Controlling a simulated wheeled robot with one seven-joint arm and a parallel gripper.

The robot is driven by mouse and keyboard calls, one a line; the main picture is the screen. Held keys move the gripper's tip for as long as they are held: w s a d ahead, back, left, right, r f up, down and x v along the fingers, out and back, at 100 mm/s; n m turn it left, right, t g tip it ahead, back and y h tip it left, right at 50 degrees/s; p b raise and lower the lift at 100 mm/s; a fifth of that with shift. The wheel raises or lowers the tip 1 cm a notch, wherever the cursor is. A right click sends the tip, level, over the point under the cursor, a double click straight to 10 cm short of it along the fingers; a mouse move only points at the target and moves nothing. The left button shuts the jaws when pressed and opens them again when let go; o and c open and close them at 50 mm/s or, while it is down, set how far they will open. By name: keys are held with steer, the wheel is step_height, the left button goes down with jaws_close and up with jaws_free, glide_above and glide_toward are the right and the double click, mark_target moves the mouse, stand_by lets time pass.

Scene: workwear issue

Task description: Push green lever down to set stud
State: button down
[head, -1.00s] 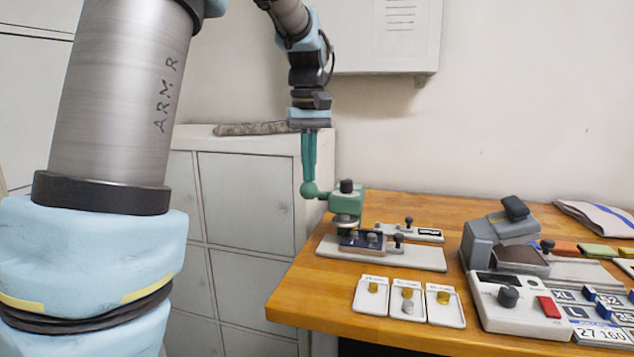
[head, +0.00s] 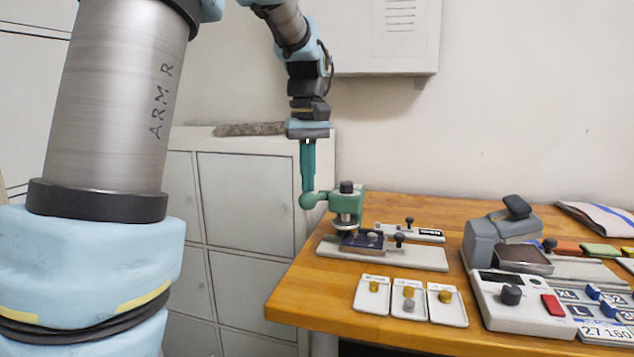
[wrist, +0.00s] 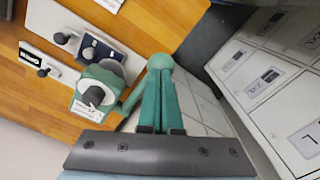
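The green press (head: 347,203) stands at the left end of the table, with a dark knob on top. Its green lever ends in a round ball (head: 308,201) that sits lower than the lever's pivot. My gripper (head: 308,187) points straight down, its teal fingers together and their tips at the top of the ball. In the wrist view the fingertips meet the ball (wrist: 160,62); the press (wrist: 100,92) is beside it. A dark blue piece (head: 361,241) lies on the press's pale base plate (head: 420,258), partly beneath the ram. The stud itself cannot be made out.
Three small trays with studs (head: 408,300) lie in front of the press. A grey machine (head: 500,238) and a white control box (head: 518,312) with a red button stand right. White lockers (head: 245,200) are behind my gripper; a wall cabinet (head: 385,35) hangs above.

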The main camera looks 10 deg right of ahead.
steer(key=shift+f, duration=0.15)
steer(key=shift+f+b, duration=0.35)
steer(key=shift+s+f, duration=0.1)
steer(key=shift+f, duration=0.25)
steer(key=shift+a+f+b, duration=0.1)
steer(key=shift+f+b, duration=0.1)
steer(key=shift+b, duration=0.1)
steer(key=shift+r, duration=0.1)
stand_by(0.3)
step_height(320, 180, up, 13)
steer(key=p, duration=1.2)
stand_by(0.3)
